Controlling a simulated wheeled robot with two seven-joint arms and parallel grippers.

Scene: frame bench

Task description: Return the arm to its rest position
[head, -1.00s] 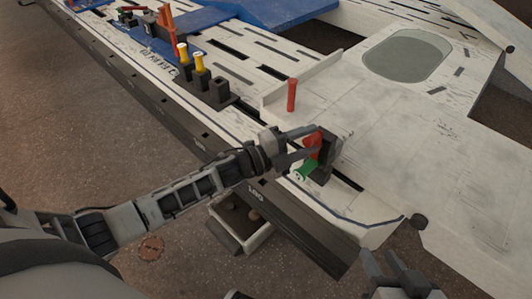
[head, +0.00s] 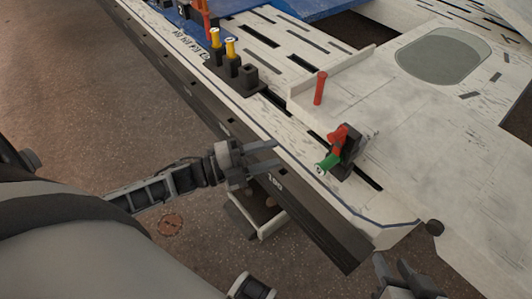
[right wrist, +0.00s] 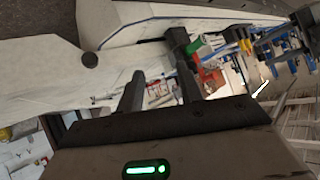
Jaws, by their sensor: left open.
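My left gripper (head: 277,155) is open and empty in the head view, over the dark front edge of the bench. Its fingers point right, apart from a black clamp-like block (head: 350,150) with a red part (head: 338,134) and a green handle (head: 328,163). My right gripper (head: 394,268) shows partly at the bottom of the head view, below the bench corner. In the right wrist view its fingers (right wrist: 157,85) stand apart with nothing held between them.
Yellow-topped pegs (head: 232,55) stand in black holders at the back left. An open bin (head: 270,229) sits below the bench edge. The floor at left is clear.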

